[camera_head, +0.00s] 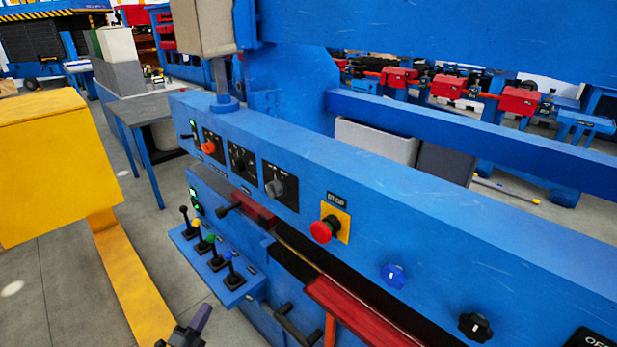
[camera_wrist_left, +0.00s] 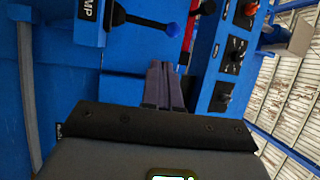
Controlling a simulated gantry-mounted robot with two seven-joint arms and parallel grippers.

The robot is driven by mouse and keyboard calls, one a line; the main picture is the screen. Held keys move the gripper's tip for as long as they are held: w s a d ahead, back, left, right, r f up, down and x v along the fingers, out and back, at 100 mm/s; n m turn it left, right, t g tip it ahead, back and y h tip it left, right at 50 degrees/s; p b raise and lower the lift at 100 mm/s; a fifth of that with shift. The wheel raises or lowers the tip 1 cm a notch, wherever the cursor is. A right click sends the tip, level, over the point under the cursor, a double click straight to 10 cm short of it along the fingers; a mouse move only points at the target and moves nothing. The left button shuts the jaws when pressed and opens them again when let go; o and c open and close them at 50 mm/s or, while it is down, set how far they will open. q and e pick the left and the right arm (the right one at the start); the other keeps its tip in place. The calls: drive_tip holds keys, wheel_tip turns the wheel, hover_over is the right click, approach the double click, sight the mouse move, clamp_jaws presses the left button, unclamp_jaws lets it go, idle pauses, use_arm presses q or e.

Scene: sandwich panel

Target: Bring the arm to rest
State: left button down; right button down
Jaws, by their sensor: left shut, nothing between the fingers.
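My left gripper (camera_head: 188,332) shows at the bottom edge of the head view, low and in front of the blue machine panel (camera_head: 440,235). It is shut and empty. In the left wrist view its two dark fingers (camera_wrist_left: 163,85) lie together, pointing at the blue panel. The left arm is mostly out of the head view. My right gripper is not in view.
A red emergency stop (camera_head: 321,231) on a yellow plate, a blue knob (camera_head: 394,275) and a black knob (camera_head: 475,326) stick out of the panel. A red bar (camera_head: 350,312) runs below.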

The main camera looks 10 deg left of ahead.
use_arm(q)
drive_tip(key=s+d+r+n+g+y+p, duration=0.1)
drive_tip(key=s+d+r+n+g+p, duration=0.3)
drive_tip(key=s+d+p, duration=0.35)
drive_tip(key=s+d+r+n+g+y+p, duration=0.1)
drive_tip(key=s+d+r+n+g+p, duration=0.1)
drive_tip(key=s+d+r+n+p, duration=0.45)
drive_tip(key=s+d+r+n+g+p, duration=0.1)
drive_tip(key=s+d+r+n+g, duration=0.15)
drive_tip(key=s+g, duration=0.4)
drive_tip(key=s+d+r+n+g+p, duration=0.1)
drive_tip(key=s+d+r+n+g, duration=0.2)
drive_tip(key=s, duration=0.6)
wheel_tip(320, 180, up, 39)
drive_tip(key=s+g+p, duration=0.1)
drive_tip(key=p, duration=3.7)
drive_tip(key=shift+g, duration=0.25)
